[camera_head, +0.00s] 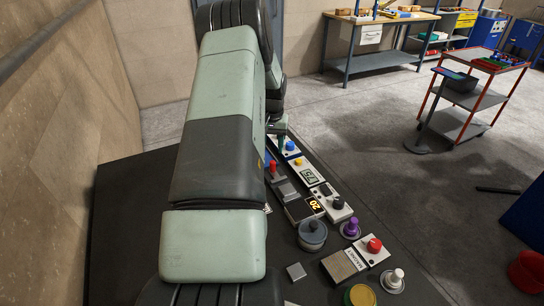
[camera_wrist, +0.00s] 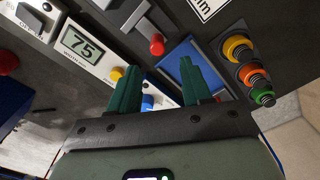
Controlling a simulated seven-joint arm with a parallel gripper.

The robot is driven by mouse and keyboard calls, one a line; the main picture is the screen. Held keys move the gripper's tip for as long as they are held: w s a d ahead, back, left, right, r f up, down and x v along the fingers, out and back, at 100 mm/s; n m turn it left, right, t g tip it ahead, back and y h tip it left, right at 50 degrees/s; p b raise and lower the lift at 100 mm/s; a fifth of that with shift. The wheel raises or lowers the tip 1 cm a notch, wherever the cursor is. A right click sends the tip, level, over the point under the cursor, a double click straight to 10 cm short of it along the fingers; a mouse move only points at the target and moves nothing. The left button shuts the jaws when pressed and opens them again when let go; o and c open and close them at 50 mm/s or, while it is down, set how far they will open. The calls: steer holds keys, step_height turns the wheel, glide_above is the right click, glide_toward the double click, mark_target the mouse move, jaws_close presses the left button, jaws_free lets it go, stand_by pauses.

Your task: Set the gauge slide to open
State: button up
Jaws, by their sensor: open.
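My gripper (camera_wrist: 162,75) is open, its two green fingers spread apart in the wrist view. A blue knob (camera_wrist: 148,102) shows between the fingers, at the end of a white panel; I cannot tell whether the fingers touch it. A yellow knob (camera_wrist: 117,73) lies just left of the left finger, beside a display (camera_wrist: 82,42) reading 75 with a width label. In the head view the blue knob (camera_head: 290,146), yellow knob (camera_head: 298,162) and display (camera_head: 308,176) sit in a row. No label reading gauge slide or open is legible. My arm hides most of the gripper there.
A red knob (camera_wrist: 157,46) on a grey lever stands ahead of the fingers, near a blue plate (camera_wrist: 188,76). Yellow, orange and green buttons (camera_wrist: 254,75) are at right. In the head view, more knobs and a grey pot (camera_head: 312,235) crowd the dark table (camera_head: 130,190).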

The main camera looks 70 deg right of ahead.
mark_target(272, 161)
steer(key=shift+r, duration=1.6)
steer(key=shift+w, duration=0.1)
